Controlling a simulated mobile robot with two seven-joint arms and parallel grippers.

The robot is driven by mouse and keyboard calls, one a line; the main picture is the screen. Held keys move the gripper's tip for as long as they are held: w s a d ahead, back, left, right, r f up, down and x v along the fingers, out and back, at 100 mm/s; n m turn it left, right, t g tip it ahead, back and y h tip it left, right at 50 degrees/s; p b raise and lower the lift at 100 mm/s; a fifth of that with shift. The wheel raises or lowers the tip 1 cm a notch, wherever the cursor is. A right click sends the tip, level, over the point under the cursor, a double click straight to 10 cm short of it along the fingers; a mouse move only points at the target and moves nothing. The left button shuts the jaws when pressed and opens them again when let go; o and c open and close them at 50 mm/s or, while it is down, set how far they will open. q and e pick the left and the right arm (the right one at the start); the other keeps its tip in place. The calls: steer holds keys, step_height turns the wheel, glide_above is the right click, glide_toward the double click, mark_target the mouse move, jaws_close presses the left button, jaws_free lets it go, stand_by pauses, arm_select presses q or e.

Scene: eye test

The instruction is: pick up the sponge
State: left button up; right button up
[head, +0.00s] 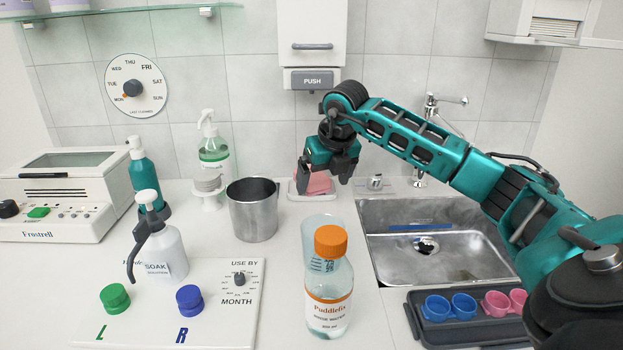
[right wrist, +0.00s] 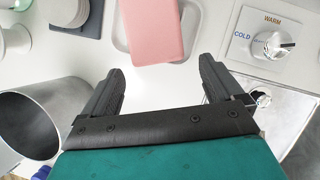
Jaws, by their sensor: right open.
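The pink sponge (head: 318,184) lies in a small white dish (head: 292,190) at the back of the counter, under the wall dispenser. My right gripper (head: 325,178) is over it and partly hides it in the head view. In the right wrist view the sponge (right wrist: 153,30) lies in the dish (right wrist: 121,32), beyond the fingertips and cut off by the top edge. The right gripper (right wrist: 160,78) is open there, with nothing between its fingers. My left gripper is not in view.
A metal beaker (head: 252,210) stands left of the dish. A sink (head: 440,250) with a tap control (head: 375,182) is at right. A clear bottle with an orange cap (head: 329,290) stands in front. Pump bottles (head: 160,250) stand at left. The counter between dish and bottle is clear.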

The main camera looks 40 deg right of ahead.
mark_target(313, 175)
steer(key=shift+w+d, duration=0.25)
steer(key=shift+w, duration=0.55)
steer(key=shift+w+d, duration=0.2)
steer(key=shift+w, duration=0.65)
steer(key=shift+w+d, duration=0.25)
steer(key=shift+w, duration=0.55)
steer(key=shift+w+d+f, duration=0.1)
steer(key=shift+w+f, duration=0.1)
steer(key=shift+f, duration=0.4)
steer(key=shift+c, duration=0.3)
steer(key=c, duration=1.1)
steer(key=shift+r, duration=0.15)
